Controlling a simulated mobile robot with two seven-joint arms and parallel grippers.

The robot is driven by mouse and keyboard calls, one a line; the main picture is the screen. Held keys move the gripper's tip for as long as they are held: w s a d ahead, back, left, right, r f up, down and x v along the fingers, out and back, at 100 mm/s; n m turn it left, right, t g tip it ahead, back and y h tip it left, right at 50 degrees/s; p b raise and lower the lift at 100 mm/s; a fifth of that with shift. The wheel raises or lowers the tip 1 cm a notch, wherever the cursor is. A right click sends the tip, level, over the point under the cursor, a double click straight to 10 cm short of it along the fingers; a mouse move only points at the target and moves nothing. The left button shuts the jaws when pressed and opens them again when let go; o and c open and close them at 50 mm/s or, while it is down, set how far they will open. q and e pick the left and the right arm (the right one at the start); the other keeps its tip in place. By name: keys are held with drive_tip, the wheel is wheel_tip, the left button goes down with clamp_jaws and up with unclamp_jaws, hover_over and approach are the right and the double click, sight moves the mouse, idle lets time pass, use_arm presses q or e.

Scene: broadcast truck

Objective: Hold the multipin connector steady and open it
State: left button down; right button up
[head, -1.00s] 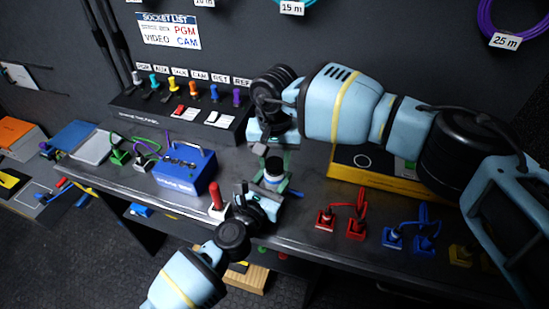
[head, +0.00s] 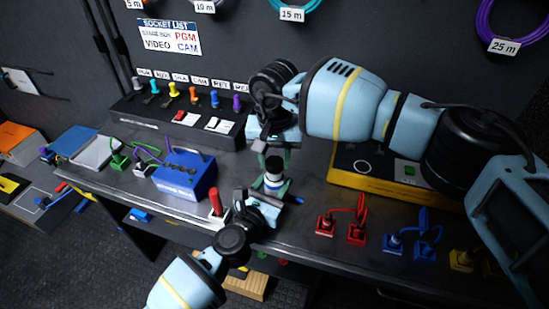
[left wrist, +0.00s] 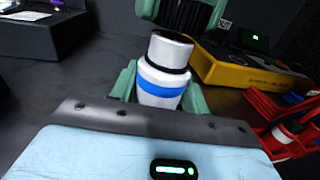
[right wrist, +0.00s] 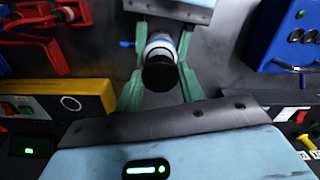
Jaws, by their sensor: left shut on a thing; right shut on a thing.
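The multipin connector (head: 272,181) stands upright above the bench, with a white body, a blue band and a dark top end. My left gripper (head: 272,191) is shut around its lower body, one green finger on each side; the blue band shows in the left wrist view (left wrist: 163,84). My right gripper (head: 274,152) comes down from above and is shut on its upper part. In the right wrist view the black round end of the connector (right wrist: 160,74) faces the camera between the green fingers. The fingers partly hide where they touch it.
A blue box (head: 185,176) and a red-topped plug (head: 215,203) are to the left. A yellow case (head: 350,176) stands behind to the right. Red (head: 342,229) and blue connectors (head: 412,240) line the front right. A socket panel (head: 180,122) is at the back.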

sight(270, 190)
drive_tip(key=shift+r, duration=2)
use_arm(q)
drive_tip(key=c, duration=0.6)
unclamp_jaws()
drive_tip(key=shift+c, duration=0.2)
drive_tip(key=shift+s, duration=0.1)
drive_tip(key=v, duration=0.6)
drive_tip(key=shift+p, duration=0.4)
use_arm(e)
wheel_tip(270, 190, up, 2)
drive_tip(key=shift+r, duration=0.1)
use_arm(q)
drive_tip(key=shift+v, duration=2.95)
